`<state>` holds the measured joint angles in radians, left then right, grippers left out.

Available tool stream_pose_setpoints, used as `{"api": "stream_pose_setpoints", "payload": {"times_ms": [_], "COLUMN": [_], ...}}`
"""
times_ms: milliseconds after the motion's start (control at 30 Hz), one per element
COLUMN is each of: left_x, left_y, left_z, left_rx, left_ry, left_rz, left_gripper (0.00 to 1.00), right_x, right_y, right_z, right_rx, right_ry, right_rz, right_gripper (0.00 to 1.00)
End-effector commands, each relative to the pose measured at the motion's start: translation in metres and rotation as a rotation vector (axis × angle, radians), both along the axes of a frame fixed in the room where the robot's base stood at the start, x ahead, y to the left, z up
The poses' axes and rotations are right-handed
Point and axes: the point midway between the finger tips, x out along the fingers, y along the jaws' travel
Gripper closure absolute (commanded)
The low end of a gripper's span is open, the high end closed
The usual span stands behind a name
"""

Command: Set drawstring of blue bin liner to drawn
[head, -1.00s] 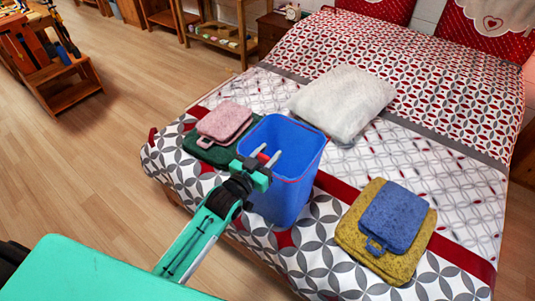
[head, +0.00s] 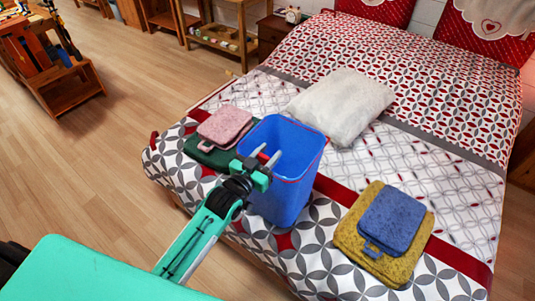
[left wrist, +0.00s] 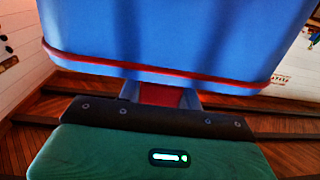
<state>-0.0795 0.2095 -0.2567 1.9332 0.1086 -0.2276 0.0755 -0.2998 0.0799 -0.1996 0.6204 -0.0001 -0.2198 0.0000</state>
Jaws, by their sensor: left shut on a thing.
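The blue bin liner (head: 290,200) stands upright and open-topped on the bed, with a thin red drawstring (head: 297,181) around its rim. In the left wrist view the liner (left wrist: 175,35) fills the top, and the red drawstring (left wrist: 150,70) runs across it. A red tab (left wrist: 160,95) of it shows between the fingers. My left gripper (head: 268,156) is at the liner's near left rim, shut on the drawstring, with its fingertips over the opening. The exact grip is partly hidden by the gripper body. My right gripper is not in view.
Folded pink (head: 225,125) and dark green (head: 208,155) cloths lie left of the liner. A blue cloth (head: 393,218) on a yellow one (head: 350,240) lies to the right. A white pillow (head: 342,104) lies behind. Wooden floor (head: 110,170) is clear at left.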

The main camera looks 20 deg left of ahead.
Motion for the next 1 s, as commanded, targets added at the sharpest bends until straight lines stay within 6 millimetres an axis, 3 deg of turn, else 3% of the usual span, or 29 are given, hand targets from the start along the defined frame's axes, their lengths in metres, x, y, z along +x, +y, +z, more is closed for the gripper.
{"api": "stream_pose_setpoints", "payload": {"times_ms": [700, 733, 800, 833, 1000], "left_x": [0.0002, 0.0002, 0.0002, 0.0002, 0.0001], "left_y": [-0.0001, -0.0001, -0.0001, -0.0001, 0.0000], "left_z": [0.0026, 0.0026, 0.0025, 0.0024, 0.0020], "left_rx": [-0.001, -0.001, -0.001, -0.001, 0.000], "left_ry": [-0.003, -0.003, -0.003, -0.002, -0.001], "left_rz": [0.000, 0.000, 0.000, 0.000, 0.000], "left_gripper": [1.00, 0.61, 0.47, 0.42, 0.42], "right_x": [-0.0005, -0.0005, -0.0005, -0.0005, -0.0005], "right_y": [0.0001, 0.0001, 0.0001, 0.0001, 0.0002], "right_z": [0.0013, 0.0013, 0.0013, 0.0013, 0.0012], "right_rx": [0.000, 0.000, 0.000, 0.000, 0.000], "right_ry": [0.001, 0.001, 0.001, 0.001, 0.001], "right_rz": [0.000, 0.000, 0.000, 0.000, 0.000], "right_gripper": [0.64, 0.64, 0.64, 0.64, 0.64]}}
